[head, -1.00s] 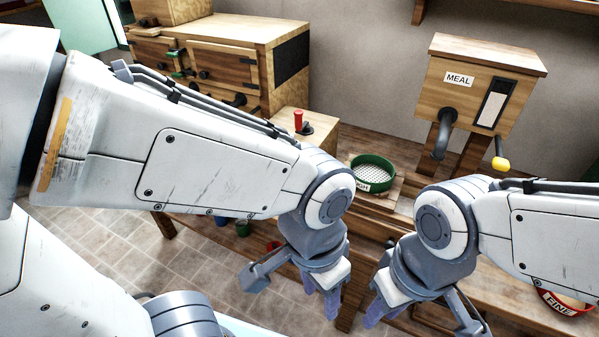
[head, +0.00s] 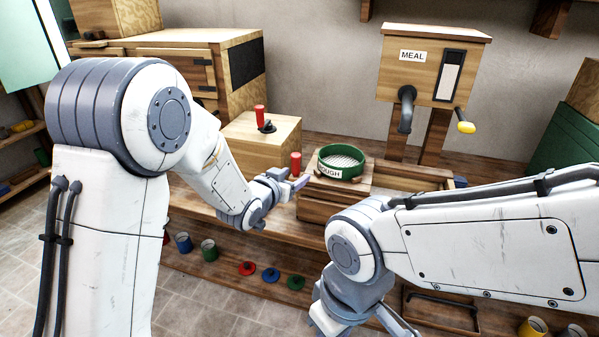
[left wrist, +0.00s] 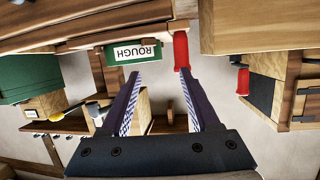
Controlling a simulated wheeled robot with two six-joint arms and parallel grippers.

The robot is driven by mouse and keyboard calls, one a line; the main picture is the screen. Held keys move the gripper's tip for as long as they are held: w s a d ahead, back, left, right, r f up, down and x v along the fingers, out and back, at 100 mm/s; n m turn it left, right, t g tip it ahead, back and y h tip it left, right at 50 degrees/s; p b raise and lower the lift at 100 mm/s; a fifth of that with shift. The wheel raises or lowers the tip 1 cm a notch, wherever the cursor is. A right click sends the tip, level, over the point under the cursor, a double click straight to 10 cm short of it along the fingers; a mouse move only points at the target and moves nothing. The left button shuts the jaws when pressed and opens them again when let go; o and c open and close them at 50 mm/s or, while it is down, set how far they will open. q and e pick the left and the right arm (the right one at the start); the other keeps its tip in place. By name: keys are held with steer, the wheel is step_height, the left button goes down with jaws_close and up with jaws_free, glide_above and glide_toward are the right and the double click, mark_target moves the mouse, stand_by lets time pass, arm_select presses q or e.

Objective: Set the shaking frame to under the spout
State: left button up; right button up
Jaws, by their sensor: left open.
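The shaking frame (head: 312,186) is a wooden carriage at the left of an open wooden bed (head: 410,178). It carries a green round sieve (head: 342,174) labelled ROUGH. An upright red handle (head: 296,163) stands at its left side. The dark spout (head: 406,108) hangs from the MEAL box (head: 432,65), to the right of the sieve and above the bed. My left gripper (head: 289,180) is open, fingertips close to the red handle. In the left wrist view the handle (left wrist: 181,52) is near the right fingertip; contact is unclear. My right gripper (head: 350,325) is low, partly cut off.
A wooden block with another red-handled lever (head: 260,117) stands left of the frame. A yellow-tipped lever (head: 466,127) sticks out from the MEAL box. Coloured pots (head: 208,250) and discs (head: 271,275) lie on the low shelf. Floor is clear at lower left.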

mark_target(300, 157)
arm_select(q)
steer(key=w+a+t, duration=0.1)
steer(key=w+f+t+h+b, duration=0.1)
steer(key=w+a+f+t+b, duration=0.1)
steer(key=w, duration=0.1)
steer(key=shift+a+f+h, duration=0.2)
steer(key=shift+a+h, duration=0.1)
steer(key=shift+h, duration=0.1)
steer(key=p+x, duration=0.1)
steer(key=x, duration=0.9)
steer(key=shift+w+r+p, duration=0.1)
steer(key=shift+p, duration=0.3)
arm_select(e)
steer(key=shift+f, duration=0.75)
arm_select(q)
jaws_close()
